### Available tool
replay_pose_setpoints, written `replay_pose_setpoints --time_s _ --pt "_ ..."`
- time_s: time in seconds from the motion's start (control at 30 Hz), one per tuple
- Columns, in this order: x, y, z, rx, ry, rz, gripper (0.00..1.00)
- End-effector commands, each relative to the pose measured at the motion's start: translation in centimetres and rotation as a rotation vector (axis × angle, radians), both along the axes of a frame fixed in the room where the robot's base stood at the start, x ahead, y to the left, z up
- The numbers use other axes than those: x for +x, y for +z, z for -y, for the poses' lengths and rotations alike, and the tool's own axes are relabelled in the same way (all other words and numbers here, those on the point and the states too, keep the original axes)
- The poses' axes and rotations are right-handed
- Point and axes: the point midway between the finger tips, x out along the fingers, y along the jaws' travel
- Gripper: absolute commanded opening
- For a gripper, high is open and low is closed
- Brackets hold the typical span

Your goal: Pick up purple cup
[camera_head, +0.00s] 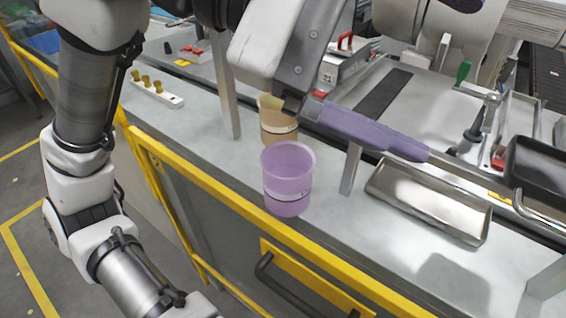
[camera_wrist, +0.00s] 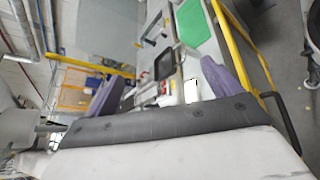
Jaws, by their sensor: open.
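The purple cup (camera_head: 287,178) stands upright on the light grey bench near its yellow-edged front, in the middle of the head view. My gripper (camera_head: 372,130) is above and to the right of the cup, apart from it in the picture. Only one purple finger shows clearly there, and it points right, away from the cup. In the wrist view my gripper (camera_wrist: 163,70) has its two purple fingers spread wide with nothing between them. I cannot make out the purple cup in the wrist view.
A tan cup (camera_head: 276,128) stands just behind the purple cup, partly hidden by my arm. A metal tray (camera_head: 428,200) lies to the right, with a dark bin (camera_head: 538,168) beyond. Metal posts (camera_head: 351,168) rise near the cup. A yellow rail (camera_head: 215,188) runs along the front.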

Motion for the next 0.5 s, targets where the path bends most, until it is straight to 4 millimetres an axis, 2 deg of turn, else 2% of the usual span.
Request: replay_pose_setpoints --time_s 0.03,0.1,0.2,0.33,0.5 --pt "1.8 -2.0 0.8 0.151 0.038 0.063 0.90" --pt "4.4 -4.6 0.8 0.357 0.070 0.138 0.90" --pt "7.6 -7.8 -0.8 0.640 0.096 0.207 0.90" --pt "10.4 -10.1 -4.0 0.943 0.099 0.236 0.90" --pt "11.8 -11.0 -7.2 1.169 0.084 0.224 0.90"
